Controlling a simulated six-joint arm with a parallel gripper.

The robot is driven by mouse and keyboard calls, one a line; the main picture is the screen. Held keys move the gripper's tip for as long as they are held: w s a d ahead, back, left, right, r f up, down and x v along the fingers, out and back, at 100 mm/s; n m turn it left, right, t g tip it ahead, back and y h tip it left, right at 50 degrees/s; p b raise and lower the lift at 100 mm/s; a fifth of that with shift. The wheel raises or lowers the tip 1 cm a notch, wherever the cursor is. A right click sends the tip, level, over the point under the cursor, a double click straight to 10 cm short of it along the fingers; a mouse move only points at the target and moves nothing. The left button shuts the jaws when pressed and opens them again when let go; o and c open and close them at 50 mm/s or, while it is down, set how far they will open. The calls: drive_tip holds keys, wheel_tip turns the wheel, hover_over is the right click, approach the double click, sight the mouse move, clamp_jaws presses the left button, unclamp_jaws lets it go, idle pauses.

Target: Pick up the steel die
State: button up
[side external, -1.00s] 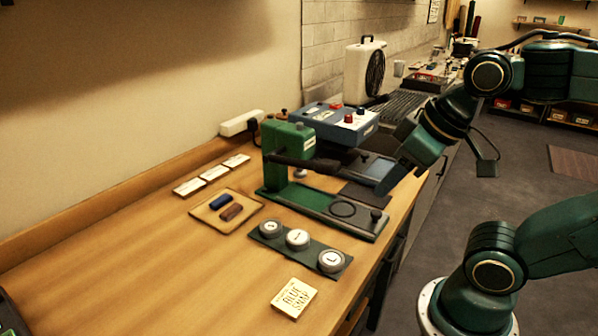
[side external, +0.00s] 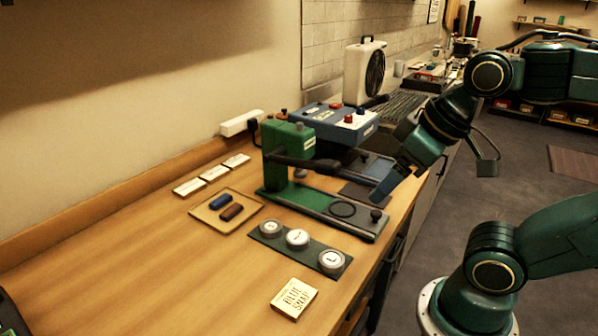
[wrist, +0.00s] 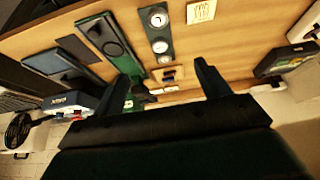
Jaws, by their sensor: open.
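Three round pale metallic discs stand in a row on a dark green strip: one at the left (side external: 271,228), one in the middle (side external: 297,238) and one at the right (side external: 332,260). I cannot tell which is the steel die. In the wrist view they line up at the top centre, the largest-looking one (wrist: 158,18) nearest the top edge. My gripper (wrist: 162,70) is open and empty, its two fingers apart. In the side view my gripper (side external: 385,190) hangs above the right side of the green press, apart from the discs. Its fingertips are hard to make out there.
The green press (side external: 288,150) stands behind the discs, its long base between them and a blue box (side external: 335,118). A wooden tray (side external: 205,217) with blue and brown blocks lies left. A "blue snap" card (side external: 294,297) lies in front.

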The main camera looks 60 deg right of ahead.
drive_tip(key=w+d+f+n+y, duration=0.2)
drive_tip(key=w+d+f+n, duration=0.1)
drive_tip(key=f, duration=0.3)
drive_tip(key=w+d+f+n+y, duration=0.2)
drive_tip(key=w+d+f+n, duration=0.1)
drive_tip(key=d+f, duration=0.3)
drive_tip(key=w+d+f+n+y, duration=0.2)
drive_tip(key=w+d+f+n, duration=0.1)
drive_tip(key=f, duration=0.3)
drive_tip(key=shift+d+f+n+g+y, duration=0.15)
drive_tip(key=shift+d+n+g+y, duration=0.2)
drive_tip(key=shift+d, duration=0.3)
drive_tip(key=shift+d+f+n, duration=0.25)
drive_tip(key=shift+d+f, duration=0.2)
approach(298, 240)
drive_tip(key=shift+w+a+f, duration=0.1)
drive_tip(key=shift+w+f, duration=0.2)
drive_tip(key=shift+f, duration=0.45)
drive_tip(key=shift+w+f, duration=0.3)
drive_tip(key=shift+f, duration=0.5)
